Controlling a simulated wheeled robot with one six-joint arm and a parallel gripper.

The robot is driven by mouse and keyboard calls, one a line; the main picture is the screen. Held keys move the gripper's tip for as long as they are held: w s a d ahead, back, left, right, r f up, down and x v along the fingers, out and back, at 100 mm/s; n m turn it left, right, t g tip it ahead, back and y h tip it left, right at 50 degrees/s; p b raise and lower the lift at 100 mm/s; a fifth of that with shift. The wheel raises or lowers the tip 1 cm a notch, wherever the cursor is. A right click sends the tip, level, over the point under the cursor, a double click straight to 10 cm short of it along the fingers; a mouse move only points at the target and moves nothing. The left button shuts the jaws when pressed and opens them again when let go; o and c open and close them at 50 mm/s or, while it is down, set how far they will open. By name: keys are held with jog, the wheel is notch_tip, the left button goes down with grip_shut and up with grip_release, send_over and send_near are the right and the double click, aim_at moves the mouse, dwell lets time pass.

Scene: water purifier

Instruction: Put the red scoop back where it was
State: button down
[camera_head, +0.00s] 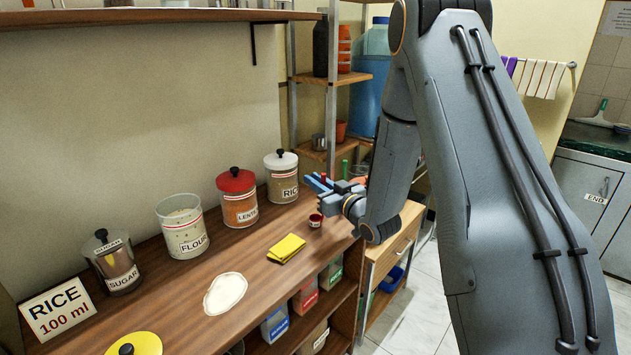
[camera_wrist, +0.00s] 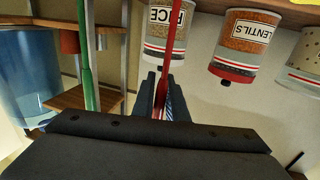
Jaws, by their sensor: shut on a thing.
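My gripper (camera_head: 318,184) is over the right end of the wooden counter, to the right of the rice jar (camera_head: 282,178). In the wrist view my gripper (camera_wrist: 162,92) is shut on the upright red handle of the red scoop (camera_wrist: 173,45). In the head view a small red cup (camera_head: 315,221), which seems to be the scoop's bowl, shows just below the fingers; I cannot tell whether it touches the counter. The rice jar has its white lid on and also shows upside down in the wrist view (camera_wrist: 166,30).
A lentils jar (camera_head: 238,202), an open flour jar (camera_head: 183,232) and a sugar jar (camera_head: 115,262) line the wall. A yellow cloth (camera_head: 287,249), a white patch (camera_head: 225,293) and a yellow lid (camera_head: 135,345) lie on the counter. A green handle (camera_wrist: 84,60) stands beside my gripper.

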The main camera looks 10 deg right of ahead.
jog(key=shift+f, duration=0.1)
jog(key=c, duration=1.8)
grip_release()
jog(key=shift+o, duration=0.2)
jog(key=b+v, duration=0.3)
jog(key=v, duration=0.9)
jog(key=s+d+f+m+g+h, duration=0.1)
jog(key=s+f+m+g+h, duration=0.1)
jog(key=s+f+g+h, duration=0.5)
jog(key=s+a+m+g, duration=0.1)
jog(key=s+g, duration=0.3)
jog(key=s, duration=0.5)
jog(key=s+a+r+m+g, duration=0.1)
jog(key=s+a+g, duration=0.2)
jog(key=s, duration=0.6)
jog(key=shift+s+a+r+g, duration=0.3)
jog(key=shift+s+a+g, duration=0.1)
jog(key=shift+g, duration=0.8)
